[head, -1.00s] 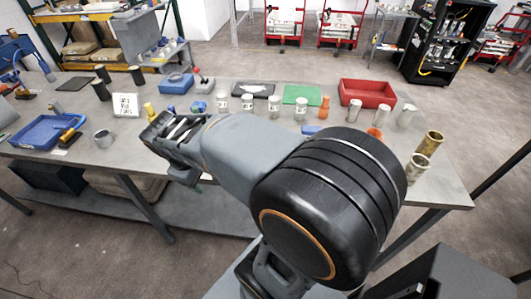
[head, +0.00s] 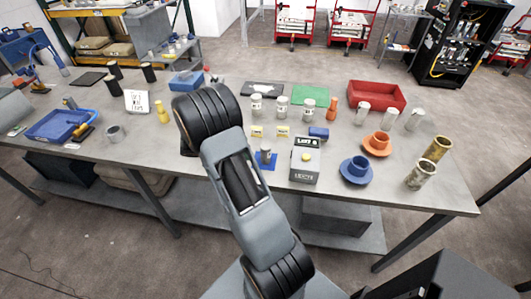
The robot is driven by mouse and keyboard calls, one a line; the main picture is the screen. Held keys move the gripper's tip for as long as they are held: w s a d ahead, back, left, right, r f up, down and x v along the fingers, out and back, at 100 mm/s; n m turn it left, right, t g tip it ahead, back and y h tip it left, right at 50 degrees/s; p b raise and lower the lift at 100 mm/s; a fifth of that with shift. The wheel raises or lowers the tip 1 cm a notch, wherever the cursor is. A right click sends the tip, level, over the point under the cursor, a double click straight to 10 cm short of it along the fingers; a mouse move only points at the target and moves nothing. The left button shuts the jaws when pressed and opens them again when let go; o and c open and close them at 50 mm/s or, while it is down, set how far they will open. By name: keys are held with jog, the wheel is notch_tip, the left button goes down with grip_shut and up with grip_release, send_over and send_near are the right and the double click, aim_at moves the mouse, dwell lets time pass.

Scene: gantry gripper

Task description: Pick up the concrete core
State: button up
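No label readable here marks the concrete core. Several plain grey cylinders could be it: three pale ones stand upright at the right of the table, the left one (head: 363,113), the middle one (head: 390,116) and the right one (head: 414,119). A speckled grey cylinder (head: 421,175) stands near the right front, just before a brass-coloured cylinder (head: 437,148). A small grey cylinder (head: 265,155) stands on a blue base just right of my arm. My gripper is hidden behind my arm, so its opening and contents do not show.
The grey table (head: 330,215) is crowded.

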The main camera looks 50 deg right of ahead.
aim_at(266, 150)
jog(key=shift+f+p+x, duration=0.2)
jog(key=shift+p+x, duration=0.95)
jog(key=shift+x, duration=3.2)
jog(key=shift+s+a, duration=0.1)
jog(key=shift+a, duration=0.05)
jog(key=shift+c, duration=0.4)
jog(key=c, duration=1.1)
jog(key=shift+c, duration=0.2)
jog(key=shift+r, duration=0.15)
